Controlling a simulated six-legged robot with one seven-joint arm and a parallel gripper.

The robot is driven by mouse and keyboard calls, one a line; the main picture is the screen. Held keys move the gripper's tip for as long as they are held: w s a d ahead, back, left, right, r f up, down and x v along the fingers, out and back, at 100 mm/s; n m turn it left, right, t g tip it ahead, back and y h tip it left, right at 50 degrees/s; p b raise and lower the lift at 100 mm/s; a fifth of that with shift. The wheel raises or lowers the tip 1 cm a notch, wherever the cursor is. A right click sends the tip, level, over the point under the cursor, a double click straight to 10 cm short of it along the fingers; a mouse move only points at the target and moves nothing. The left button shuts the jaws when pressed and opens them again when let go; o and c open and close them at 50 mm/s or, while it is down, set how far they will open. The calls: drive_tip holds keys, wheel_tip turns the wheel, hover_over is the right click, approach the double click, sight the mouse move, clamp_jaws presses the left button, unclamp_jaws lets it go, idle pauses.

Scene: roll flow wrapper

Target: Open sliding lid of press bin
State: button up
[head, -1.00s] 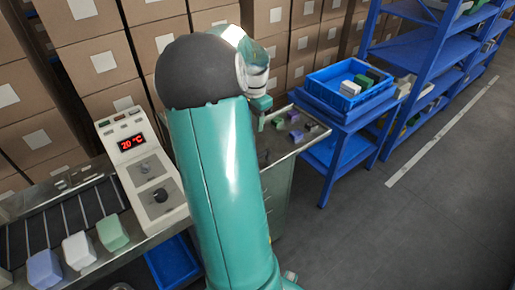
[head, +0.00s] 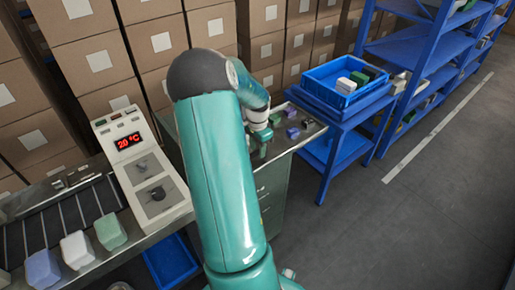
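A grey metal cabinet (head: 272,190) stands right of the control panel, with a raised-edge metal top. Small purple, green and grey pieces (head: 292,123) lie on the right part of that top. No sliding lid can be made out for certain, and I cannot tell which part is the press bin. My arm hides the cabinet's left side. My gripper (head: 261,140) points down over the left part of the cabinet top. Its fingers are small and partly hidden, so I cannot tell whether they are open or touching anything.
A control panel (head: 144,170) with a red "20 °C" display and knobs stands left of my arm. A blue tray (head: 333,97) sits on a blue table at right. Stacked cartons (head: 92,60) line the back. The floor at right is clear.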

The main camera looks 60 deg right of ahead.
drive_tip(key=shift+f, duration=0.25)
clamp_jaws()
drive_tip(key=shift+w, duration=0.1)
